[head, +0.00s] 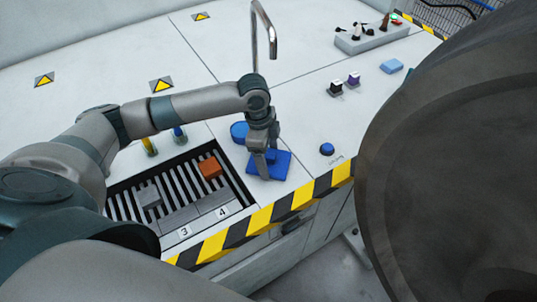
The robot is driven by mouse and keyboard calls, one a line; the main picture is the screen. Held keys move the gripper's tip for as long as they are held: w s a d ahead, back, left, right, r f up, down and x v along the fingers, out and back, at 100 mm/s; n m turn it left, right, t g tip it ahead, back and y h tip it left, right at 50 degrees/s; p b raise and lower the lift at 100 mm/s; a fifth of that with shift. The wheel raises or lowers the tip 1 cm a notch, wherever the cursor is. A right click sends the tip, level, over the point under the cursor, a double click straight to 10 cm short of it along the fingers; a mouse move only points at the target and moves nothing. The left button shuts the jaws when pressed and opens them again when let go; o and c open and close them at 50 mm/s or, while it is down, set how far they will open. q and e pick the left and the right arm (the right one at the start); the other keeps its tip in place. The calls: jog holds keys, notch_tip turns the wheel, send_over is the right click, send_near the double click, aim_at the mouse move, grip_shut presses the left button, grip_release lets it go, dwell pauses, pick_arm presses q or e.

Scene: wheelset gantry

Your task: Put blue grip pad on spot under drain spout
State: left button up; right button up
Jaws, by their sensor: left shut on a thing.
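The blue grip pad (280,169) is a flat square plate with a raised blue part in its middle. It is at the near edge of the white bench top, right of the slotted tray. My left gripper (265,158) points down over it and is shut on its raised part. I cannot tell whether the pad touches the bench. The drain spout (262,22) is a bent silver pipe behind my left gripper, its open end turned down. No marked spot under the spout is clear; my wrist hides part of that area. My right gripper is not in view.
A slotted tray (238,193) with orange (210,168) and grey (148,196) blocks lies left of the pad. A blue disc (239,131) is behind it. A blue button (327,149), two small switches and a light-blue block (391,66) are to the right. Striped tape (262,219) marks the edge.

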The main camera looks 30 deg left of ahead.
pick_arm(q)
jog(key=o, duration=1.1)
jog(key=shift+f, duration=0.15)
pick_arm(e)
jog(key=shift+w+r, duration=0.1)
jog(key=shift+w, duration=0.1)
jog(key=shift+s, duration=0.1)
pick_arm(q)
jog(key=shift+r, duration=0.5)
jog(key=r, duration=0.3)
jog(key=a+r+b, duration=0.1)
jog(key=r, duration=0.7)
jog(key=shift+s+a+r, duration=0.1)
jog(key=shift+s+a, duration=0.1)
jog(key=shift+a, duration=0.15)
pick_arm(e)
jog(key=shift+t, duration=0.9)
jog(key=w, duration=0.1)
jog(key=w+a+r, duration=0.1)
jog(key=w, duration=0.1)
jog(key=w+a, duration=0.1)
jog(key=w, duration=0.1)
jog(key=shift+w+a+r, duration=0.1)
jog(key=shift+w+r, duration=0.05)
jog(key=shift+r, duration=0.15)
